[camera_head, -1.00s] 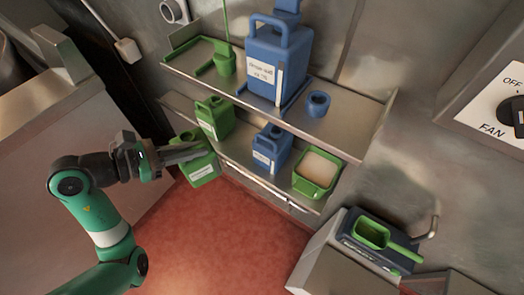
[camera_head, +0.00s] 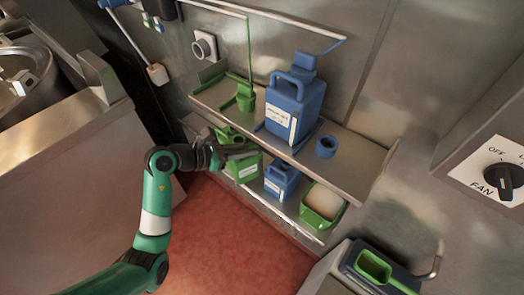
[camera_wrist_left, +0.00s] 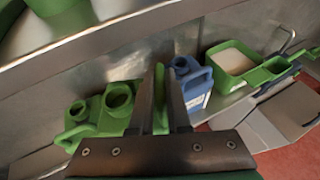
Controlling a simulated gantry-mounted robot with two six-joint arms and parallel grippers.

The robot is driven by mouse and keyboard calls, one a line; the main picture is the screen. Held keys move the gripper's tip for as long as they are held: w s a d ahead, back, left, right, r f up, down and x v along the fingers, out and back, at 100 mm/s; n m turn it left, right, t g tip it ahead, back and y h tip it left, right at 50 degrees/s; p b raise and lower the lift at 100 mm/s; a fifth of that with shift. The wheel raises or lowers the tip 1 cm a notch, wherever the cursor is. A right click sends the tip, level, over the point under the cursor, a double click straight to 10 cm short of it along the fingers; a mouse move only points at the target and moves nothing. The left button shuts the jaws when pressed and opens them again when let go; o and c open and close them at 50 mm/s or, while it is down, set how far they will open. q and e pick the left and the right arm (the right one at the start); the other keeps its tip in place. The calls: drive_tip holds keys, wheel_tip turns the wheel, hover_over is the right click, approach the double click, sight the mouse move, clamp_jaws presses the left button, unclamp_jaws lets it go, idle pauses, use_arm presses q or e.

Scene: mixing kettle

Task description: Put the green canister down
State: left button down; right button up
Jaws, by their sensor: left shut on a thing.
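My left gripper (camera_head: 238,152) is shut on the handle of a green canister (camera_head: 246,169) with a white label. The canister is upright at the lower shelf (camera_head: 285,208), between a second green canister (camera_head: 226,134) and the small blue canister (camera_head: 281,181). I cannot tell whether its base touches the shelf. In the left wrist view the fingers (camera_wrist_left: 161,85) close around the green handle, and the held canister's round mouth (camera_wrist_left: 119,97) shows left of them. The second green canister (camera_wrist_left: 76,116) is further left. My right gripper is not in view.
The upper shelf (camera_head: 345,158) hangs close above, holding a large blue canister (camera_head: 293,108), a blue cup (camera_head: 326,147) and a green scoop (camera_head: 245,98). A green tub (camera_head: 322,206) stands right on the lower shelf. A scale with a green scoop (camera_head: 375,267) is at lower right.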

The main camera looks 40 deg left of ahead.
sight(261, 151)
use_arm(q)
drive_tip(key=w, duration=0.5)
drive_tip(key=shift+a, duration=0.15)
drive_tip(key=f, duration=0.3)
drive_tip(key=w+f, duration=0.1)
drive_tip(key=f, duration=0.3)
drive_tip(key=shift+w+a+b, duration=0.1)
drive_tip(key=shift+w+b, duration=0.1)
drive_tip(key=shift+b, duration=0.1)
drive_tip(key=shift+f, duration=0.15)
drive_tip(key=c, duration=0.9)
unclamp_jaws()
